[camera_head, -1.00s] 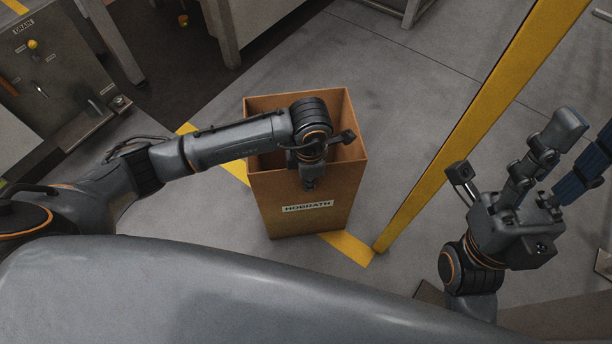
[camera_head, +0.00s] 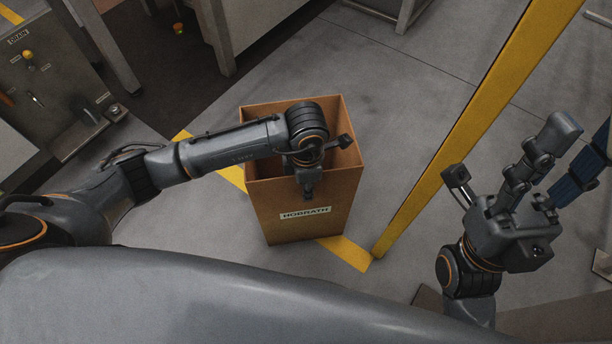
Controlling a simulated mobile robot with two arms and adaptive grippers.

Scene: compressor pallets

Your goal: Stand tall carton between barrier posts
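The tall open-topped brown carton (camera_head: 304,223) stands upright on the floor, its "HOBRATH" label facing me. My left arm reaches over it from the left, and my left gripper (camera_head: 306,184) points down at the near rim. The carton's near wall appears to lie at the fingers, but the wrist hides most of the grip. A yellow barrier post (camera_head: 451,157) rises just right of the carton, apart from it. A second post is not clearly visible. My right gripper (camera_head: 560,165) is at the right with its fingers spread, and it holds nothing that I can see.
A yellow floor line (camera_head: 345,252) passes under the carton. A grey cabinet (camera_head: 50,90) marked "DRAIN" stands at the upper left. A blue object (camera_head: 583,172) shows behind my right fingers. The grey floor beyond the carton is clear.

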